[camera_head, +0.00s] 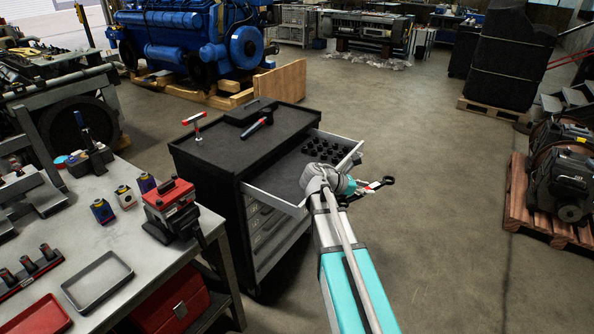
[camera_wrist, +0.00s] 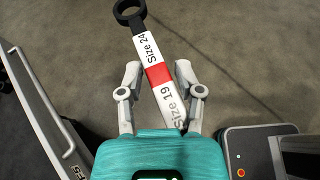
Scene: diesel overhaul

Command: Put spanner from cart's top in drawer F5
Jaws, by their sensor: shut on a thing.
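The spanner (camera_head: 388,181) has dark ends and a red and white shank marked Size 24 and Size 19. In the wrist view the spanner (camera_wrist: 157,72) lies lengthwise between the two fingers of my gripper (camera_wrist: 158,92), its dark ring end pointing away. My gripper (camera_head: 358,188) is shut on it, out past the open drawer's front, over the floor. The open top drawer (camera_head: 275,198) of the dark cart (camera_head: 207,174) has a dark floor. Its front edge (camera_wrist: 45,125) shows at left in the wrist view, with a label ending in F5.
Several black sockets (camera_head: 322,150) stand in the drawer's far part; its nearer part looks clear. A workbench (camera_head: 118,230) stands at left.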

